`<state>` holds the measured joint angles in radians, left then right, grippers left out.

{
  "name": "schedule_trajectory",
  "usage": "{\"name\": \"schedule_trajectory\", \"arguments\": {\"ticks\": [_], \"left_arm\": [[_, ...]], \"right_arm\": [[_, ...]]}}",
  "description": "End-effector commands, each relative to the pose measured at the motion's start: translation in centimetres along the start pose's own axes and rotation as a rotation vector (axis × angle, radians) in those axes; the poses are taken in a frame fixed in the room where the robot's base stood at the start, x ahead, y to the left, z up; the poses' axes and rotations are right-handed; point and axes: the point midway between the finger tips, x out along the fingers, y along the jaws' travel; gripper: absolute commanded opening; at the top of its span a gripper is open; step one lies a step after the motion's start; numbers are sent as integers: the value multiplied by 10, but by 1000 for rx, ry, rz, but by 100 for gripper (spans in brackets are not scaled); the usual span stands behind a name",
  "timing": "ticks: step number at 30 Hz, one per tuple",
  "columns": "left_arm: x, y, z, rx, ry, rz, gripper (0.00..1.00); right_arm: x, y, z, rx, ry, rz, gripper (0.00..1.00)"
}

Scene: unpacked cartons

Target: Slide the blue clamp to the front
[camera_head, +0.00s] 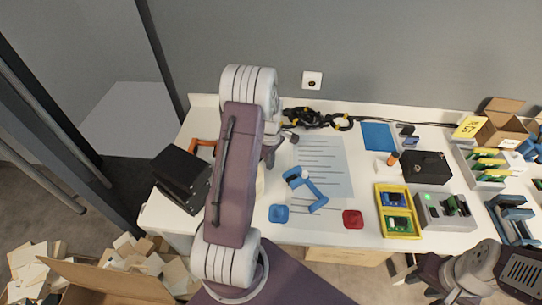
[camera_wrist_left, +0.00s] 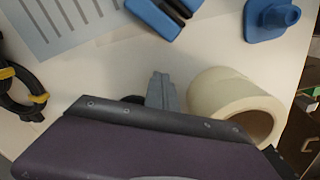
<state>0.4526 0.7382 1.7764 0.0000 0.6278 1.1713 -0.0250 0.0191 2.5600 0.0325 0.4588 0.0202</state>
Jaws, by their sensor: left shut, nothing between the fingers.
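The blue clamp (camera_head: 314,194) lies on the striped paper sheet (camera_head: 335,163) near the middle of the table. One end of the clamp (camera_wrist_left: 157,14) shows at the top edge of the left wrist view. My left gripper (camera_head: 283,140) is behind and left of the clamp, apart from it and partly hidden by my arm. In the left wrist view its fingers (camera_wrist_left: 162,90) are shut and empty. My right arm is at the lower right; its fingers cannot be made out.
A cream roll (camera_wrist_left: 235,105) stands close beside the left fingers. A blue block (camera_head: 279,213) and a red block (camera_head: 352,219) sit near the front edge. Black cables (camera_head: 310,117) lie at the back. A yellow tray (camera_head: 383,226) is on the right.

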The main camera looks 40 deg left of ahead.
Motion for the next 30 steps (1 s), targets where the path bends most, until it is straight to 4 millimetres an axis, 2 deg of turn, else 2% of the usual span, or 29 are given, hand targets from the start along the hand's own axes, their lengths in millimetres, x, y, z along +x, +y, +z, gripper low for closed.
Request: {"name": "schedule_trajectory", "arguments": {"ticks": [2, 9, 13, 23, 30], "left_arm": [[18, -1, 0, 0, -1, -3, 0], [17, 0, 33, 4, 0, 0, 0], [17, 0, 40, 1, 0, 0, 0], [16, 0, 41, 0, 0, 1, 0], [15, 0, 69, 4, 0, -1, 0]], "right_arm": [[3, 0, 0, 0, 0, 0, 36], [-1, 0, 0, 0, 0, 0, 36], [-1, 0, 0, 0, 0, 0, 36], [-1, 0, 0, 0, 0, 0, 36], [-9, 0, -1, 0, 0, 0, 36]]}}
